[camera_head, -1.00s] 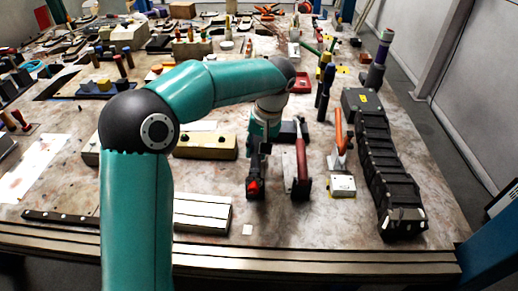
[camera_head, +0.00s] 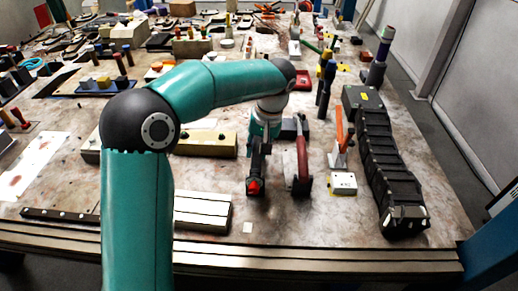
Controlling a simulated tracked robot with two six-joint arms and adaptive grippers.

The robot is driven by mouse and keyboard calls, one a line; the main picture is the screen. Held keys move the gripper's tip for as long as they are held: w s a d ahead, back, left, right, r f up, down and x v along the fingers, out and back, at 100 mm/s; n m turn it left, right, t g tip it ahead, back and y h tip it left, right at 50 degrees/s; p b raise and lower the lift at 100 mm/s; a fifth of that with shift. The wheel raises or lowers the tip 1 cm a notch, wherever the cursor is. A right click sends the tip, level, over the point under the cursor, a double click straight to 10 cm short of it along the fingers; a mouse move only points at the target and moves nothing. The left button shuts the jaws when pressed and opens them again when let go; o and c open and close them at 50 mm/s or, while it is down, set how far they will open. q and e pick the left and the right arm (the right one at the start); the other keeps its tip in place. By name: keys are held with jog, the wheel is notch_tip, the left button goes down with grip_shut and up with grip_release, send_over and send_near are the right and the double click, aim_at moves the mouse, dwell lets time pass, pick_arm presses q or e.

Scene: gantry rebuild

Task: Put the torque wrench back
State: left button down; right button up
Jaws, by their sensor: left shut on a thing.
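My left arm comes in from the left and bends over the bench. My left gripper (camera_head: 262,138) points down at the middle of the bench. It looks shut on a dark, narrow tool (camera_head: 258,165) with a red end facing me. This may be the torque wrench, but the gripper body hides its far part. I cannot tell whether the tool touches the bench. Just right of it stands a red-handled tool (camera_head: 302,160) with a grey plate beside it. My right gripper is out of view.
An orange-handled tool (camera_head: 341,132) stands behind a small white block (camera_head: 343,184). A long black segmented part (camera_head: 383,160) lies to the right. Pale blocks (camera_head: 203,213) lie left of the gripper. The bench front between the red-handled tool and the black part is mostly clear.

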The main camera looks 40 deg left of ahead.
pick_arm(q)
jog(key=shift+f+b, duration=0.3)
jog(key=shift+f, duration=0.15)
dwell(0.3)
jog(key=c, duration=0.9)
grip_release()
jog(key=v, duration=1.2)
